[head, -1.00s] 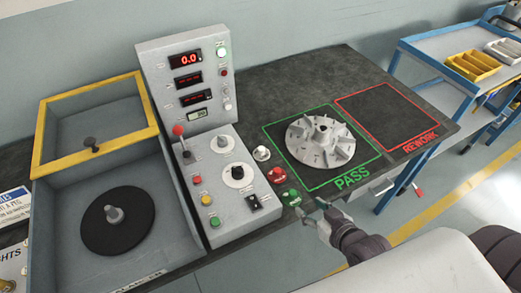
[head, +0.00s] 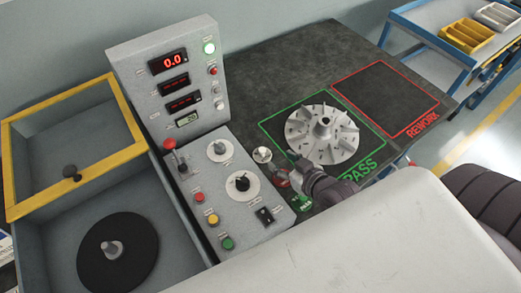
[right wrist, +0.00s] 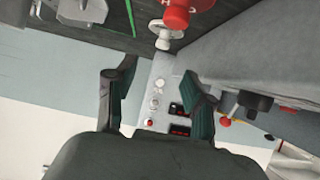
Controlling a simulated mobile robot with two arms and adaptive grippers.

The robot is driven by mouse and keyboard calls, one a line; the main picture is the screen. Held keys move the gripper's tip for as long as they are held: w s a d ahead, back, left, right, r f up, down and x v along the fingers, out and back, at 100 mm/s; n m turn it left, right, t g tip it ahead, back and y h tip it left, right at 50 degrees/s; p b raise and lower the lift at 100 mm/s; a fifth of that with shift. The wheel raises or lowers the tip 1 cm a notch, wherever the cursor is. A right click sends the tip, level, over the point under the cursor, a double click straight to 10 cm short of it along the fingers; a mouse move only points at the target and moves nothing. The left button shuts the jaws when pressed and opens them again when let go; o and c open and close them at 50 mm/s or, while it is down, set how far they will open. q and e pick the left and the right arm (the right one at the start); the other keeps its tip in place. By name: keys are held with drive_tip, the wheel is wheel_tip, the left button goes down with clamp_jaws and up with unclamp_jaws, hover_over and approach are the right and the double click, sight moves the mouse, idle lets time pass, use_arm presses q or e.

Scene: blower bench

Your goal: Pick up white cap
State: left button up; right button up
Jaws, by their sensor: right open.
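The white cap (head: 262,155) stands on the dark bench between the control box and the green PASS square. It also shows near the top middle of the right wrist view (right wrist: 162,32). My right gripper (head: 288,165) is open and empty, just to the right of the white cap in the head view. Its two fingers stand apart in the right wrist view (right wrist: 150,85), with the white cap beyond them and not between them. My left gripper is not in view.
A red cap (head: 282,178) and a green cap (head: 306,202) lie close to my right gripper, partly covered by it. A grey impeller (head: 322,133) sits on the PASS square. The grey control box (head: 227,185) stands to the left. The REWORK square (head: 385,98) is empty.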

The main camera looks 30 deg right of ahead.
sight(263, 150)
drive_tip(key=x, duration=0.4)
drive_tip(key=shift+w, duration=0.15)
drive_tip(key=shift+w+a+f, duration=0.1)
drive_tip(key=shift+w+f, duration=0.15)
drive_tip(key=shift+w, duration=0.15)
drive_tip(key=p+x, duration=0.1)
drive_tip(key=x, duration=0.3)
drive_tip(key=shift+w+a+f, duration=0.2)
drive_tip(key=shift+w+f, duration=0.1)
drive_tip(key=shift+s, duration=0.1)
drive_tip(key=shift+c, duration=1)
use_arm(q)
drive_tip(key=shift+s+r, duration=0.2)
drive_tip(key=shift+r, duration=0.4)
use_arm(e)
clamp_jaws()
